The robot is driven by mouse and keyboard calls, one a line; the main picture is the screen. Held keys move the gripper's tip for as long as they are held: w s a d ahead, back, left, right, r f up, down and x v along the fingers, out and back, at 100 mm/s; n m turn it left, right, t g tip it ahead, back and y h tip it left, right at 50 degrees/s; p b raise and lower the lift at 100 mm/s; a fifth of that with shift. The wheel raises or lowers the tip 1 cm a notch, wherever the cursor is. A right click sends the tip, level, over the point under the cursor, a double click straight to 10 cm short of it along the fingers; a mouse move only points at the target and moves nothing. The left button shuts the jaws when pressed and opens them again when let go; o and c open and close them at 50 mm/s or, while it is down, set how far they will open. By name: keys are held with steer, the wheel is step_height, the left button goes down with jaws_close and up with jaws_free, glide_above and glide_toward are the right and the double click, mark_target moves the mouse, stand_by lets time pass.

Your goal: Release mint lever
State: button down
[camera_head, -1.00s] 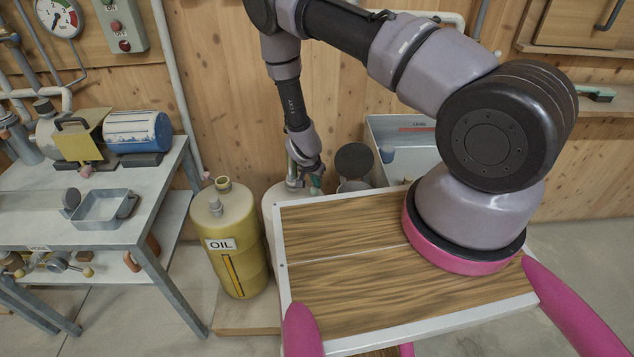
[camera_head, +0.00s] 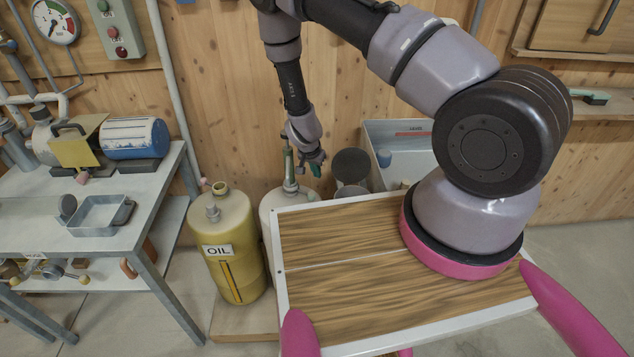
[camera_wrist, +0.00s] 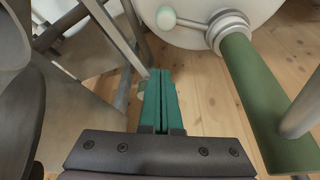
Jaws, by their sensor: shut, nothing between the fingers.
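A pale mint lever (camera_wrist: 166,17) with a round knob shows at the top of the wrist view. Its short rod runs to a metal collar (camera_wrist: 228,30) at the end of a dark green cylinder (camera_wrist: 262,95). My gripper (camera_wrist: 160,72) has teal fingers lying side by side, shut and empty, below and apart from the knob. In the head view my gripper (camera_head: 316,165) is just right of the green upright (camera_head: 288,165) on the pale tank (camera_head: 270,205). The lever is too small to make out there.
A yellow oil can (camera_head: 228,250) stands left of the pale tank. A grey workbench (camera_head: 90,240) is at the left. A pale bin (camera_head: 405,135) and a dark round-topped container (camera_head: 351,165) are right of my gripper. Grey metal bars (camera_wrist: 110,40) run close left of my fingers.

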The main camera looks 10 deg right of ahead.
steer(key=v, duration=0.5)
steer(key=shift+f, duration=0.1)
steer(key=shift+w, duration=0.1)
step_height(320, 180, up, 37)
steer(key=s+d+t+y, duration=0.1)
steer(key=s+y, duration=0.1)
steer(key=y, duration=0.3)
steer(key=s+d+r+n+t, duration=0.1)
steer(key=s+d+r, duration=0.3)
steer(key=s+r, duration=0.5)
steer(key=s+d+r+n+t, duration=0.2)
steer(key=s+d+r, duration=0.2)
steer(key=s+r, duration=0.5)
steer(key=s, duration=0.4)
steer(key=shift+s+d+h, duration=0.3)
steer(key=shift+s+d, duration=0.05)
